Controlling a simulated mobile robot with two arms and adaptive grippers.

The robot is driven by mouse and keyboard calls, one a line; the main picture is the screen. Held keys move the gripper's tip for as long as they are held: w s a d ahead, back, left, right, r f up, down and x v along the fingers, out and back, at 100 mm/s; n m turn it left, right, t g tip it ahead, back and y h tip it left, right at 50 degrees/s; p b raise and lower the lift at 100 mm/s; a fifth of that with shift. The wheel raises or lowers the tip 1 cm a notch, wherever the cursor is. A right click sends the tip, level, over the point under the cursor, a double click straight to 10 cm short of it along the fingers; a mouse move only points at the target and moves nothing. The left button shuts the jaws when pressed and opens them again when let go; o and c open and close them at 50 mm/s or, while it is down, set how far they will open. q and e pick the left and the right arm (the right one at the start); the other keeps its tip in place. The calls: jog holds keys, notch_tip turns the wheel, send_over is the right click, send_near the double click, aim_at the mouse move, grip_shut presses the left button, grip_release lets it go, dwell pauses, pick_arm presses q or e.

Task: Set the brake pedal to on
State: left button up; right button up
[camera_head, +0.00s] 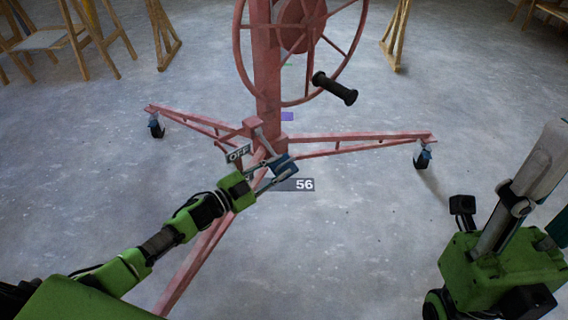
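The panel lift (267,75) is a pink-red stand with a post and low spreading legs. A small sign (238,155) reading OFF shows at the foot of the post. A dark blue piece (284,166), which looks like the brake pedal, is just right of it. My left gripper (281,169) reaches to this spot from the lower left. Its two grey fingers are spread apart, with the blue piece between their tips. Whether they touch it I cannot tell. My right arm (505,265) is at the lower right; its gripper does not show.
A large wheel (350,60) with a black crank handle (335,88) sits above. The lift's right leg (360,138) and left leg (190,118) end in castors. Wooden trestles (160,35) stand behind. The grey floor around is clear.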

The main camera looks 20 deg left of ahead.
pick_arm(q)
jog(key=v, duration=0.9)
jog(key=shift+a, duration=0.1)
dwell(0.3)
